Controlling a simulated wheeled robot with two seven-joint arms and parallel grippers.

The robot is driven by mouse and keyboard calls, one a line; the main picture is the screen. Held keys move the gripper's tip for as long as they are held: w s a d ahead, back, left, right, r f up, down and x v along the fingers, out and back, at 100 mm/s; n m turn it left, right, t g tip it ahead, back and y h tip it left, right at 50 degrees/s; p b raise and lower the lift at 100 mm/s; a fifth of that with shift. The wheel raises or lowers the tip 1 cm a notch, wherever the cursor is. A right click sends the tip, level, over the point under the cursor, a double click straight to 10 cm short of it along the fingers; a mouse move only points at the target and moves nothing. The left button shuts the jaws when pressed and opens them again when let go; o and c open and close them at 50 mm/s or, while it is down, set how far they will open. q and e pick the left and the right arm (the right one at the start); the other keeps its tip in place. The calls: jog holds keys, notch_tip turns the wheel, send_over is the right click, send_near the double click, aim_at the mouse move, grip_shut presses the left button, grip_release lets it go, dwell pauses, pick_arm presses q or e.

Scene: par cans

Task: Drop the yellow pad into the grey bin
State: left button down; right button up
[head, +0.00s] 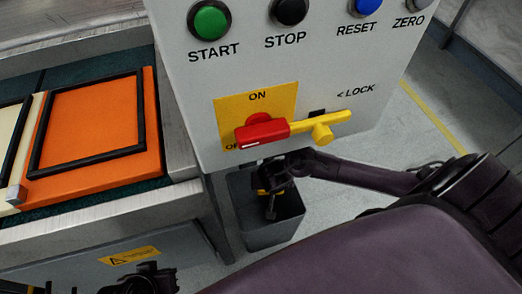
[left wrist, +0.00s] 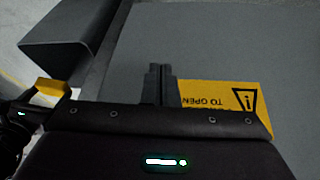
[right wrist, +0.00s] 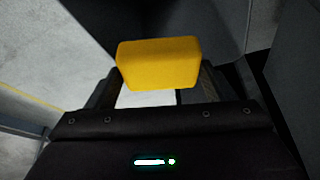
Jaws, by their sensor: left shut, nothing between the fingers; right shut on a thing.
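The yellow pad (right wrist: 158,62) is a small block with rounded edges, held between the fingertips of my right gripper (right wrist: 158,90). In the head view the right gripper (head: 270,195) is over the open grey bin (head: 275,236), with only a bit of yellow showing. The exact height of the pad against the bin rim is unclear. The left wrist view shows the pad (left wrist: 50,88) at the left edge, below the bin (left wrist: 68,42) in the picture. My left gripper (left wrist: 158,85) is shut and empty, in front of a grey panel with a yellow warning label (left wrist: 225,95).
A control box (head: 190,100) with START, STOP, RESET and ZERO buttons and a red and yellow lock lever (head: 290,130) hangs just above the bin. A metal bench (head: 120,220) with an orange framed panel (head: 95,120) stands at left. Floor is open at right.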

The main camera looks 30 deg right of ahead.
pick_arm(q)
jog(key=shift+w+d+t+h+b, duration=0.2)
jog(key=shift+d+t+h+b, duration=0.1)
jog(key=shift+d, duration=0.25)
jog(key=shift+w+d+t+h+b, duration=0.15)
jog(key=shift+d+t+h+b, duration=0.1)
jog(key=shift+d, duration=0.25)
pick_arm(e)
jog(key=shift+f, duration=0.75)
jog(key=o, duration=1)
jog(key=shift+r, duration=0.1)
jog(key=shift+s+r+p, duration=0.1)
jog(key=shift+r+p, duration=0.25)
jog(key=shift+p, duration=0.05)
pick_arm(q)
jog(key=s+a+r+g+y+p, duration=0.1)
jog(key=s+a+g+y+p, duration=0.1)
jog(key=a, duration=0.4)
jog(key=shift+s+r+n+g+p, duration=0.2)
jog(key=shift+n+g+p, duration=0.2)
jog(key=shift+g+p, duration=0.6)
pick_arm(e)
jog(key=v, duration=0.7)
pick_arm(q)
jog(key=shift+f+t+y, duration=0.1)
jog(key=shift+t+y, duration=0.15)
jog(key=shift+t, duration=0.1)
pick_arm(e)
jog(key=shift+a+f, duration=0.1)
